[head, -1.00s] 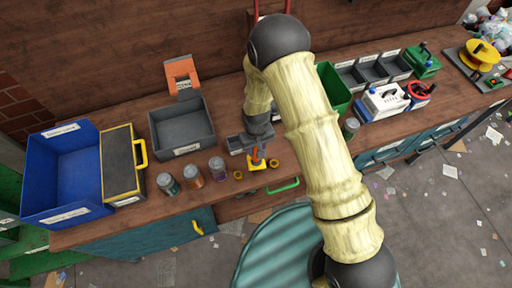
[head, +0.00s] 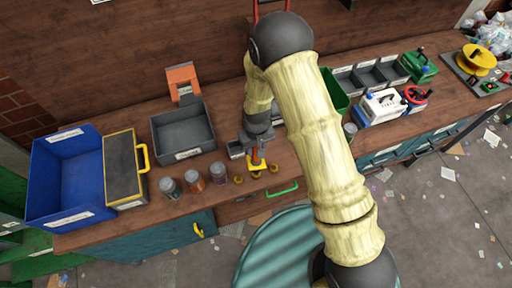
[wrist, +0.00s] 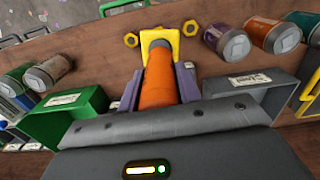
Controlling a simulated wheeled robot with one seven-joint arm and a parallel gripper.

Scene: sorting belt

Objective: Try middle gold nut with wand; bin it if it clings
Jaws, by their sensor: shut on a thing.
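My gripper (head: 258,148) points down over the front of the bench, shut on the orange handle of the wand (wrist: 159,82). The wand's yellow head (wrist: 160,38) is at the far end, low over the bench between two gold nuts. One gold nut (wrist: 131,40) is on the left of the head in the wrist view and another gold nut (wrist: 190,28) is on its right. They also show in the head view, at right (head: 274,166) and left (head: 238,180). The middle nut is not clearly visible; the wand head covers that spot. Contact cannot be told.
Several jars (head: 194,181) stand left of the nuts. A grey tray (head: 183,133), blue bin (head: 80,172) and yellow-rimmed dark box (head: 122,166) lie farther left. A green bin (head: 334,92) and more jars are on the right. A green handle (head: 283,188) is on the front edge.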

